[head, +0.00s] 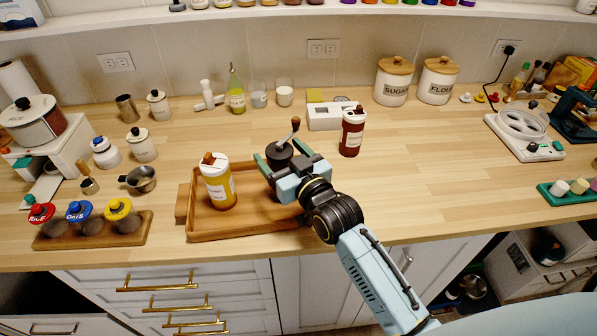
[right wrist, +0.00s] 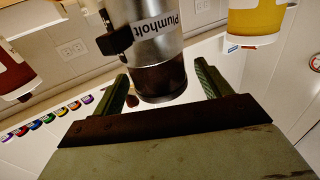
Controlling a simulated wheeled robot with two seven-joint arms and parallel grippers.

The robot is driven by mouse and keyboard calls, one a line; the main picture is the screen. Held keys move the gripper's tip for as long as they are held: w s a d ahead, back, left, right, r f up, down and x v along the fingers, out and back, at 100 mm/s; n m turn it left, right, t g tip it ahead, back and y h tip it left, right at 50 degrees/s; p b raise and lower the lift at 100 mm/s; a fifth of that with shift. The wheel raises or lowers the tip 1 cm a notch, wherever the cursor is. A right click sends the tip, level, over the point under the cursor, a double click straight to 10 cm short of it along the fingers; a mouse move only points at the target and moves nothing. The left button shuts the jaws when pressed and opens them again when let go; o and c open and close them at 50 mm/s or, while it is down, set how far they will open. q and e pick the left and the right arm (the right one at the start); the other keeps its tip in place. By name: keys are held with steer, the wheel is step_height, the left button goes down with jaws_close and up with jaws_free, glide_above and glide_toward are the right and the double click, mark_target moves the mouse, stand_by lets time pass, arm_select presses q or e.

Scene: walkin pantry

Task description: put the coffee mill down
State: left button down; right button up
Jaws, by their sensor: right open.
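The coffee mill (head: 279,155) has a dark top and a crank with a wooden knob. It is upright at the back right of the wooden tray (head: 248,234). In the right wrist view, the mill (right wrist: 160,48) shows a silver body lettered "Plumholt" and a dark end. My right gripper (head: 283,160) is open, with its green fingers on either side of the mill's top. In the right wrist view, gaps show between the fingers (right wrist: 163,80) and the mill. The gripper hides the mill's base in the head view. My left gripper is not in view.
A yellow jar (head: 219,187) with a white lid stands on the tray, left of the mill. A red jar (head: 351,137) and a white box (head: 325,121) stand behind the tray. The counter (head: 430,165) to the right is clear.

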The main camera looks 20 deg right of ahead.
steer(key=s+d, duration=0.1)
steer(key=s, duration=0.8)
steer(key=shift+d, duration=0.35)
